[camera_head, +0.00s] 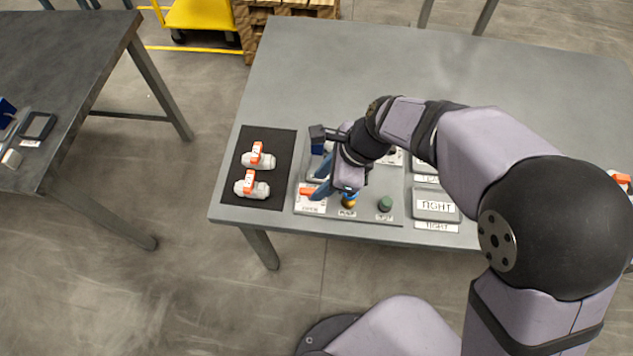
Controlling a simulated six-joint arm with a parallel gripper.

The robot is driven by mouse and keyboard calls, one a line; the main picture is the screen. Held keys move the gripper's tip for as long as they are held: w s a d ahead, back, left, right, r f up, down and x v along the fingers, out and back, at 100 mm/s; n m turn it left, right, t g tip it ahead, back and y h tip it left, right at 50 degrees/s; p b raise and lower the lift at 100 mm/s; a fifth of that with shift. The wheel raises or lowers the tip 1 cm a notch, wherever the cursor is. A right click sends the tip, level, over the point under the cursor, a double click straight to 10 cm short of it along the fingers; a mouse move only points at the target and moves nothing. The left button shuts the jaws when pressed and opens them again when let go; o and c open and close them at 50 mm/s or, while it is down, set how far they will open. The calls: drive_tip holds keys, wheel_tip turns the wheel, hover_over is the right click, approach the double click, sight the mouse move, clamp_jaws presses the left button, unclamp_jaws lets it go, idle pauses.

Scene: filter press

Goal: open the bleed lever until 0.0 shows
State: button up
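An orange lever (306,192) shows at the left front of the grey panel on the table, above a white label (310,208) that seems to read OPEN. I take it for the bleed lever. My gripper (321,184) reaches down over the panel, its blue fingers close beside the right end of the lever. I cannot tell whether they touch it or how far apart they are. My gripper and wrist hide part of the panel behind. No readout with a number is legible.
A yellow knob (349,200) and a green button (385,203) sit right of the lever. Plates (435,206) reading TIGHT lie further right. Two white-and-orange fittings (258,159) (251,187) rest on a black mat (283,143) at left. The table's far part is clear.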

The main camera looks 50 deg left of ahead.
drive_tip(key=shift+x, duration=1.65)
drive_tip(key=shift+c, duration=0.6)
clamp_jaws()
